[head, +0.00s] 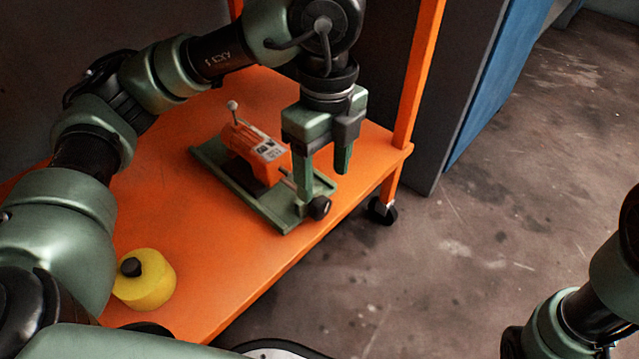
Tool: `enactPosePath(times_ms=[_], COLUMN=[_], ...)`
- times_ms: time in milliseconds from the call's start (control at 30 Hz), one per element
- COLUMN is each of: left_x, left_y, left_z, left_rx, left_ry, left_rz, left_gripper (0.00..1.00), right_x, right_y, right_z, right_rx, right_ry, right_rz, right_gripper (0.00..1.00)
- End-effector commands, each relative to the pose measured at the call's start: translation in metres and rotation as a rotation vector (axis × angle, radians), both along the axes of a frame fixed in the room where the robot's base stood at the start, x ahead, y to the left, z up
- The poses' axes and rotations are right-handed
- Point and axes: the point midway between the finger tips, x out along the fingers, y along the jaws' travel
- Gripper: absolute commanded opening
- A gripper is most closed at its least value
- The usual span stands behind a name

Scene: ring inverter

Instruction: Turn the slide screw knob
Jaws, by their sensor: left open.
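The slide screw knob (319,207) is a small black cylinder at the front right end of a green slide base (262,208). An orange block-shaped device (262,150) with a small lever is mounted on the base. My left gripper (323,187) points down over the knob end with its fingers apart. One finger overlaps the knob end in the picture, and the other is to the right of it. I cannot tell whether either finger touches the knob. My right gripper is out of view; only part of that arm shows at the lower right.
The device stands on an orange cart shelf (190,240) with an upright post (415,80) and a caster (382,209) at the right corner. A yellow cylinder with a black knob (150,284) stands at the front left. The concrete floor (480,220) is clear to the right.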

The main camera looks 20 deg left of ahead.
Motion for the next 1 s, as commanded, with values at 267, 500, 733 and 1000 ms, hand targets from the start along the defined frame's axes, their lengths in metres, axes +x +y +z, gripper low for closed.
enactPosePath(times_ms=[267,500,733,1000], left_x=[0.002,0.000,0.000,0.000], left_y=[0.004,0.003,0.003,0.003], left_z=[-0.028,-0.067,-0.077,-0.076], left_rx=[0.014,0.010,0.010,0.009], left_ry=[-0.011,-0.012,-0.013,-0.012], left_rz=[0.025,0.022,0.022,0.021], left_gripper=[0.62,0.62,0.62,0.34], right_x=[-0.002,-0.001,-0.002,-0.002], right_y=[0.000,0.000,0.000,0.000], right_z=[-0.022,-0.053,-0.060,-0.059], right_rx=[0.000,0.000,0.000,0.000], right_ry=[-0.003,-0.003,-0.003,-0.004], right_rz=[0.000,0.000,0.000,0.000], right_gripper=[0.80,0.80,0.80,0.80])
